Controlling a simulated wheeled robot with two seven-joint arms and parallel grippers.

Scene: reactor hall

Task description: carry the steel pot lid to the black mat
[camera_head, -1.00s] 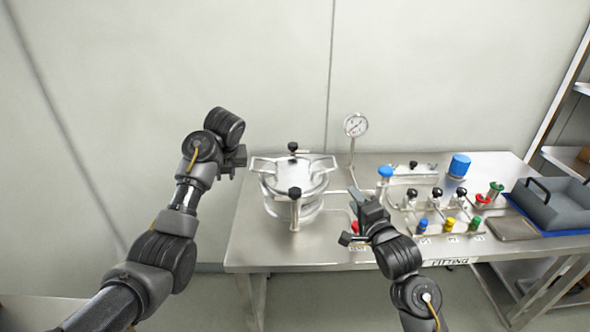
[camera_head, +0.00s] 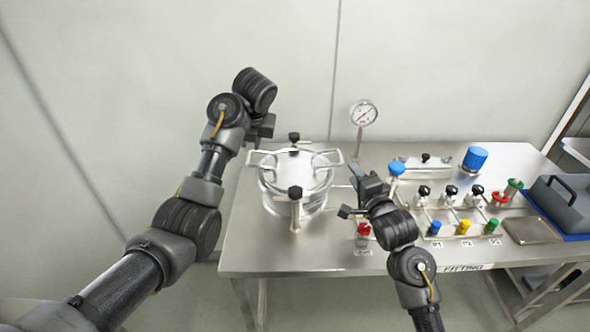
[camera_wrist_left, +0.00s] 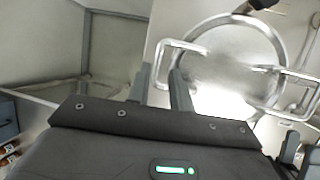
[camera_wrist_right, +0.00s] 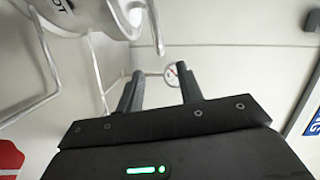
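The steel pot lid (camera_head: 297,168) sits on the steel pot (camera_head: 278,206) at the table's left end. It has a loop handle on each side, and black-knobbed clamps stand at its front and back. My left gripper (camera_head: 258,132) is open, just above and behind the left handle. In the left wrist view the handle bar (camera_wrist_left: 161,65) lines up with the gap between its fingers; contact cannot be told. My right gripper (camera_head: 357,185) is open and empty, right of the pot and apart from the right handle. I cannot make out a black mat.
A pressure gauge (camera_head: 364,114) stands behind my right gripper. Valves and pipework with coloured knobs (camera_head: 463,227) fill the table's middle. A flat plate (camera_head: 532,230) and a grey box (camera_head: 562,203) on blue lie at the right. Bare tabletop (camera_head: 247,245) shows at the front left.

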